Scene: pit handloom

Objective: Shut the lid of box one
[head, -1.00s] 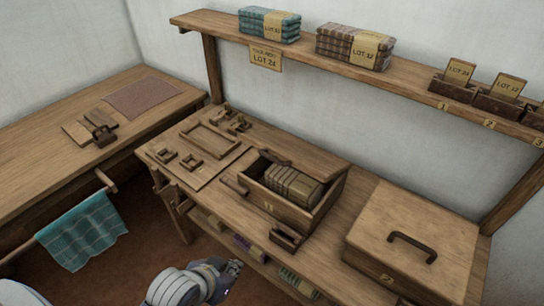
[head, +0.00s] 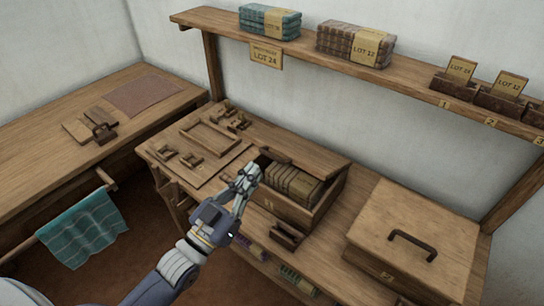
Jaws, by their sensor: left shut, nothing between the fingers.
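Box one (head: 297,213) is a wooden box on the bench with a numbered tag on its front. It is open at the top, and a brown folded cloth bundle (head: 293,184) shows inside. A wooden panel, seemingly its lid (head: 318,161), shows at the back of the opening; its exact angle is hard to tell. My left gripper (head: 247,176) is shut and empty at the box's left front corner, covering part of that side. I cannot tell whether it touches the box. My right gripper is not in view.
A closed box with a dark handle, box two (head: 415,225), stands to the right. A tray (head: 209,138) and small wooden pieces lie left. A shelf (head: 400,75) with cloth stacks runs above.

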